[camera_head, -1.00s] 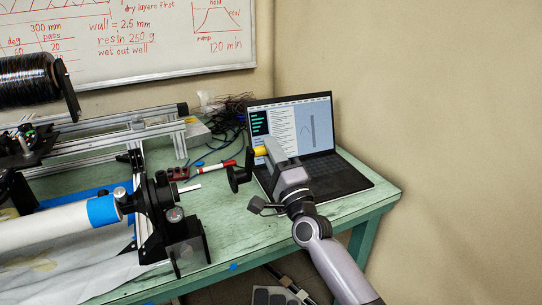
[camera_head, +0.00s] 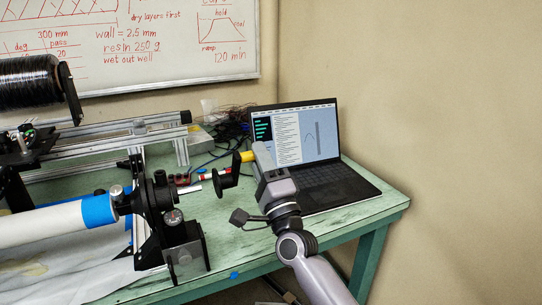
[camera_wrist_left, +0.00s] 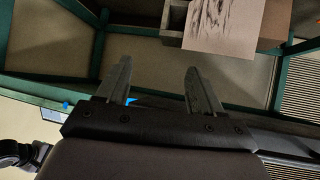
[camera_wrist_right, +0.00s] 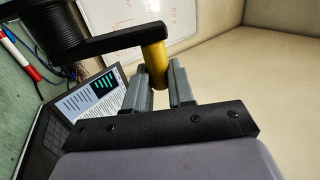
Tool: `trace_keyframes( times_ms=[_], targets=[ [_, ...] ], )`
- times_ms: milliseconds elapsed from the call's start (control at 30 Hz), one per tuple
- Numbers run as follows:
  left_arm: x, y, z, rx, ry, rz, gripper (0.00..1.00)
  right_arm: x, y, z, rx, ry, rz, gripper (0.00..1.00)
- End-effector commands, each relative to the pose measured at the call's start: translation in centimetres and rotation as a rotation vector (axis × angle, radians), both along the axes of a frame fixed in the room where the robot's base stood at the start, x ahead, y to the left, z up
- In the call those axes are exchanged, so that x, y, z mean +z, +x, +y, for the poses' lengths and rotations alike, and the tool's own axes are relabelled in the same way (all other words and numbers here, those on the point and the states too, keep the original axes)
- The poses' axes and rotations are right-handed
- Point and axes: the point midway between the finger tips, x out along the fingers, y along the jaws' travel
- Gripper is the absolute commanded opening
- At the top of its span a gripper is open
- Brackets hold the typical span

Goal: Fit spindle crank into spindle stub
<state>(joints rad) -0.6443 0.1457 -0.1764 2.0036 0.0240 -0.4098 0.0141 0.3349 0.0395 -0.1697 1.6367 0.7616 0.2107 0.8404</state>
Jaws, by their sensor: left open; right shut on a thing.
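The spindle crank has a black hub (camera_head: 223,182), a black arm and a yellow handle (camera_head: 247,156). My right gripper (camera_head: 260,157) is shut on the yellow handle; the right wrist view shows the handle (camera_wrist_right: 155,65) between both fingers. The silver spindle stub (camera_head: 191,189) points right from the black bearing stand (camera_head: 160,192). The hub is just right of the stub's tip, roughly level with it, with a small gap between them. My left gripper (camera_wrist_left: 160,82) is open and empty in the left wrist view, and out of the head view.
An open laptop (camera_head: 310,150) stands on the green table (camera_head: 255,248) behind and right of my right gripper. A red-and-white marker (camera_head: 204,174) lies behind the stub. The white mandrel (camera_head: 45,225) with blue tape extends left. The table front right is clear.

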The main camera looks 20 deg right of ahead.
Motion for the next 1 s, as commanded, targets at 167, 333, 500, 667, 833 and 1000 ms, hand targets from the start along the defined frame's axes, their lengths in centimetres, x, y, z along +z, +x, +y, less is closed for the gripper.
trace_keyframes(
  times_ms=[167, 333, 500, 667, 833, 1000],
  targets=[
    [-0.2, -0.1, 0.3, 0.003, 0.007, 0.006, 0.67, 0.1, -0.1, 1.4, 0.001, 0.003, -0.002, 0.00],
    [-0.4, -0.2, 0.5, 0.005, 0.010, 0.006, 0.67, 0.1, -0.1, 1.9, 0.000, 0.001, -0.003, 0.00],
    [-0.2, -0.1, 0.5, 0.005, 0.010, 0.005, 0.67, 0.1, -0.1, 2.4, 0.000, 0.001, -0.002, 0.00],
    [-0.1, -0.1, 0.5, 0.006, 0.010, 0.003, 0.67, 0.1, -0.1, 2.7, 0.000, 0.001, -0.002, 0.00],
    [0.0, 0.0, 0.5, 0.006, 0.010, 0.001, 0.67, 0.1, -0.1, 2.7, -0.001, 0.001, -0.002, 0.00],
    [0.1, 0.0, 0.5, 0.005, 0.009, 0.002, 0.67, 0.1, -0.2, 2.7, -0.001, 0.001, -0.002, 0.00]
  ],
)
